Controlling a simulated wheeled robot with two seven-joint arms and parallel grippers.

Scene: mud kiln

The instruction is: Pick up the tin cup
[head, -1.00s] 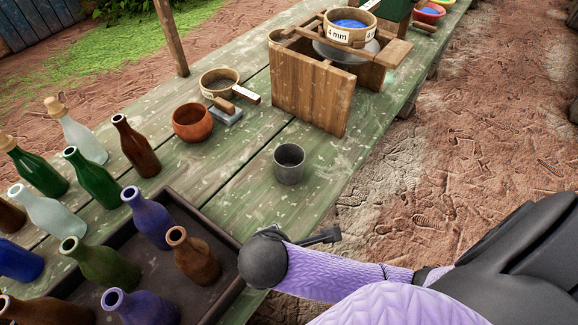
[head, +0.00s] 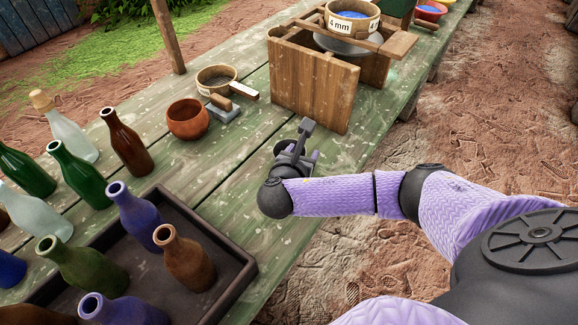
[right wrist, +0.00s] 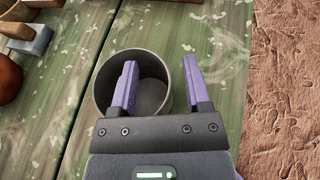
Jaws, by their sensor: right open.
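The grey tin cup (right wrist: 108,84) stands upright on the green table, its open mouth facing the camera in the right wrist view. In the head view my right gripper and hand mostly cover it. My right gripper (right wrist: 159,62) is open at the cup; it also shows in the head view (head: 299,152). In the right wrist view one purple finger lies over the cup's mouth and the other just outside its right rim. I cannot tell how far the fingertips are above the rim. My left gripper is out of view.
A wooden box (head: 310,88) with a sieve (head: 352,22) stands beyond the cup. A terracotta bowl (head: 187,120) and a brush (head: 222,104) lie to the left. A dark tray (head: 237,278) with several bottles is nearer. The table's right edge drops to bare ground.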

